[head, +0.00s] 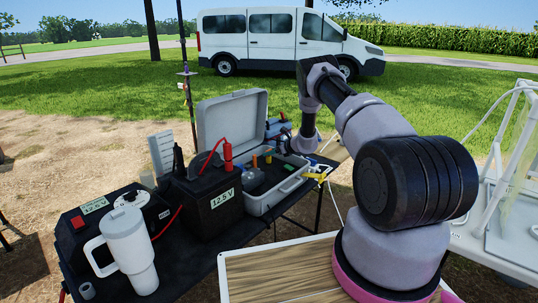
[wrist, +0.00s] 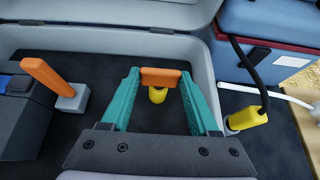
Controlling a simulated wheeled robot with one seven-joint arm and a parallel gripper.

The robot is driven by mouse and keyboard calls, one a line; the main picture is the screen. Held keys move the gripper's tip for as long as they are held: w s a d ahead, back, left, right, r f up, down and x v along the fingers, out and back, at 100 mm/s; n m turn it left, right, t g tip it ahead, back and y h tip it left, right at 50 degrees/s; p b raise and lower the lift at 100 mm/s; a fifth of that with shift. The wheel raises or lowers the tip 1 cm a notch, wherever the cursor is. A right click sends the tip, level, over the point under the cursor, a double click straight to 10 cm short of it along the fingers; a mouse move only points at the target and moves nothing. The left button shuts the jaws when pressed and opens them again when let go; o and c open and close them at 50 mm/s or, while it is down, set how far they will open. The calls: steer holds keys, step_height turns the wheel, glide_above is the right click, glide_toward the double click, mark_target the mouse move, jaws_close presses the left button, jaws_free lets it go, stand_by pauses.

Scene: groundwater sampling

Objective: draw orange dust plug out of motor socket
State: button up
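The orange dust plug (wrist: 160,77) is a flat bar in the middle of the wrist view. A yellow round piece (wrist: 157,95) shows right below it; I cannot tell whether the plug is seated in it or just above it. My gripper (wrist: 161,78) has teal fingers, one against each end of the orange bar, and looks shut on it. The motor socket itself is hidden below the plug and fingers. In the head view my gripper is small over the open grey case (head: 262,203), and the plug cannot be made out clearly there.
An orange lever on a grey block (wrist: 72,97) stands left of my fingers. A yellow cable connector (wrist: 246,119) lies to the right. The raised case lid (head: 232,120) stands behind. A black 12.5 V battery box (head: 215,208) and white mug (head: 126,250) are left.

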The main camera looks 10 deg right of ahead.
steer(key=shift+r, duration=2.35)
